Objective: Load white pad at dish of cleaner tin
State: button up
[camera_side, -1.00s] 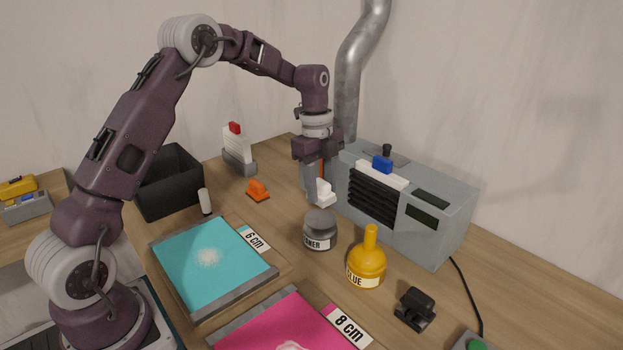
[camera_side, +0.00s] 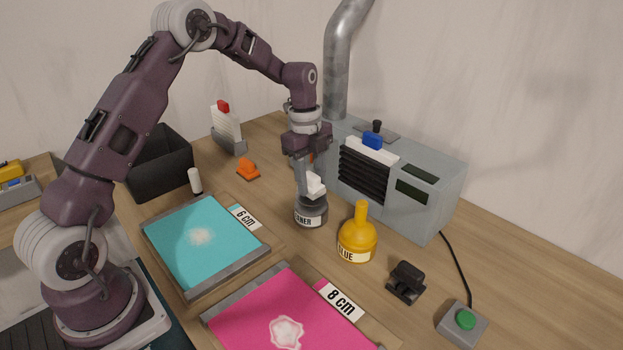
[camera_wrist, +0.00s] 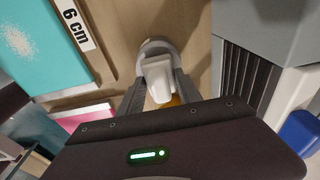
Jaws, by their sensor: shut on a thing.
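My gripper (camera_side: 307,184) is shut on a white pad (camera_side: 315,185). The pad also shows between the fingers in the wrist view (camera_wrist: 158,77). The grey cleaner tin (camera_side: 311,212), with a white label partly reading "NER", stands on the table right below the pad. In the wrist view the tin's grey rim (camera_wrist: 152,46) shows behind the pad. The pad is at or just above the tin's top dish; I cannot tell whether they touch. The dish is mostly hidden by the pad and fingers.
A yellow glue bottle (camera_side: 357,240) stands close right of the tin. The grey vented machine (camera_side: 425,205) is behind. A teal sheet (camera_side: 190,255) marked 6 cm and a pink sheet (camera_side: 255,318) marked 8 cm lie in front. A black clip (camera_side: 406,283) sits at right.

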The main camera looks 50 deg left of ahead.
aim_at(312, 177)
jog(key=shift+f, duration=1.05)
dwell(0.8)
jog(key=shift+r, duration=0.15)
dwell(0.3)
jog(key=shift+r, duration=3.4)
jog(key=shift+s+d+n, duration=0.2)
jog(key=shift+s+n, duration=0.1)
jog(key=shift+n, duration=0.3)
jog(key=s+d+n, duration=0.2)
jog(key=s+n, duration=0.2)
jog(key=n, duration=0.4)
jog(key=s+d+n+t+y, duration=0.1)
jog(key=s+n, duration=0.3)
jog(key=n, duration=0.4)
jog(key=shift+s+d+r+n, duration=0.2)
jog(key=shift+d+r+n, duration=0.2)
jog(key=shift+d, duration=0.15)
